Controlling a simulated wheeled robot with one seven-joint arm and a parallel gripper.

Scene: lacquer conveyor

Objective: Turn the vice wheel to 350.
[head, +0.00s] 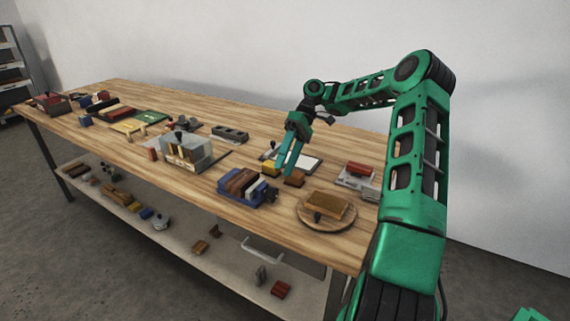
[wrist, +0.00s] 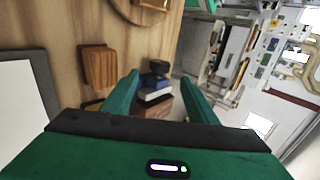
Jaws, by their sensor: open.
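A blue vice-like fixture (head: 228,196) sits near the front edge of the table in the head view, with brown and white blocks held in it. A dark part (head: 271,194) at its right end may be the vice wheel; it is too small to read any scale or number. My gripper (head: 284,171) is open and points down, just behind and above the right end of this fixture. In the wrist view, the gripper's fingers (wrist: 160,79) are apart, with a dark knob-like part (wrist: 158,68) and a blue-and-white body (wrist: 154,94) seen between them. Nothing is held.
A brown block (head: 294,180) lies close to my fingertips, and a white-topped panel (head: 305,163) lies behind. A round wooden board (head: 341,222) with a brown slab is at the right front. A grey box fixture (head: 187,154) stands to the left.

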